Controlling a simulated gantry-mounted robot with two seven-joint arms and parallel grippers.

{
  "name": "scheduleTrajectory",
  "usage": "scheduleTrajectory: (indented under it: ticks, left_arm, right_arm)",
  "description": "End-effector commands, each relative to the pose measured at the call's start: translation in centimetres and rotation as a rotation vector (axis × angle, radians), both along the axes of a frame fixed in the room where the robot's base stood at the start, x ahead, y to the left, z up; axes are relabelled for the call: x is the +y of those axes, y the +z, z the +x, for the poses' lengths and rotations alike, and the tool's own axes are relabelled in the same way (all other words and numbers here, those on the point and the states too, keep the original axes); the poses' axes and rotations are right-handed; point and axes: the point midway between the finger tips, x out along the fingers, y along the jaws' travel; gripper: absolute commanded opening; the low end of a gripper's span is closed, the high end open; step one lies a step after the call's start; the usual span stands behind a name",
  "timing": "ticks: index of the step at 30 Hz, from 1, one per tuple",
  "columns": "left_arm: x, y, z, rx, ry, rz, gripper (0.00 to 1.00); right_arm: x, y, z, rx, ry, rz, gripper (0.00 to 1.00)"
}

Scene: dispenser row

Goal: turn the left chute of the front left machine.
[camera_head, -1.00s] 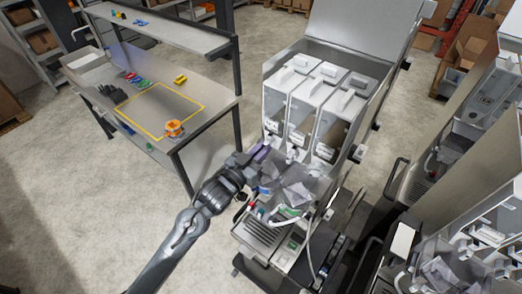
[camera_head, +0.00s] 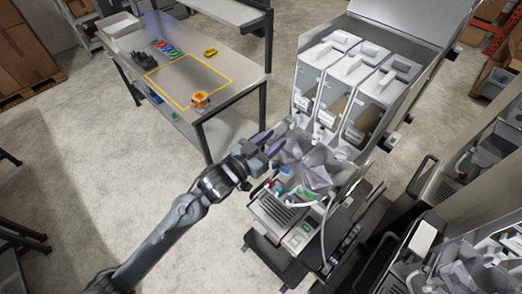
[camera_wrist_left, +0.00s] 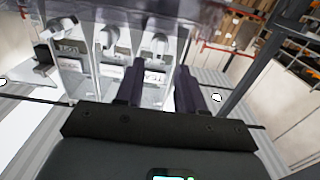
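The front left machine (camera_head: 278,212) stands right of centre in the head view, with three pale canisters (camera_head: 348,68) side by side. Its left chute (camera_head: 298,121) is small at the foot of the leftmost canister, and its turn is hard to make out. My left gripper (camera_head: 270,143) is just left of the chutes, fingers pointing towards the machine. The left wrist view shows its two dark fingers (camera_wrist_left: 159,92) apart, with no object seen held between them. White spouts (camera_wrist_left: 108,35) and labelled fronts lie beyond them. My right gripper is not in view.
A clear funnel (camera_head: 318,168) and a white hose sit before the canisters. A workbench (camera_head: 235,72) with a yellow outline and an orange item (camera_head: 200,99) stands behind left. More machines (camera_head: 470,255) stand at right. The floor left of my arm is open.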

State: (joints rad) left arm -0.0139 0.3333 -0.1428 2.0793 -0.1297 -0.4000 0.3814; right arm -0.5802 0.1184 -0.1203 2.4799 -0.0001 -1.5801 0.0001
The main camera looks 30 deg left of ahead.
Motion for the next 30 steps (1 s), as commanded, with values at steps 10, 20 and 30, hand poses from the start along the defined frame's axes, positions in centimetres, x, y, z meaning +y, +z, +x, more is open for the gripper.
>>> scheduleTrajectory:
  ticks: [10, 20, 30]
  left_arm:
    - [1.2, -0.1, -3.9, 0.001, 0.001, 0.000, 0.38]
    - [1.2, 0.0, -4.2, 0.001, 0.000, 0.000, 0.38]
    - [1.1, -0.9, -4.9, 0.036, 0.001, -0.007, 0.38]
  right_arm:
    - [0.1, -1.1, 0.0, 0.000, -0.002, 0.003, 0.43]
    - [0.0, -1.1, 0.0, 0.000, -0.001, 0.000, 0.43]
    - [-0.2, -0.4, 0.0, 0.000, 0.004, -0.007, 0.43]
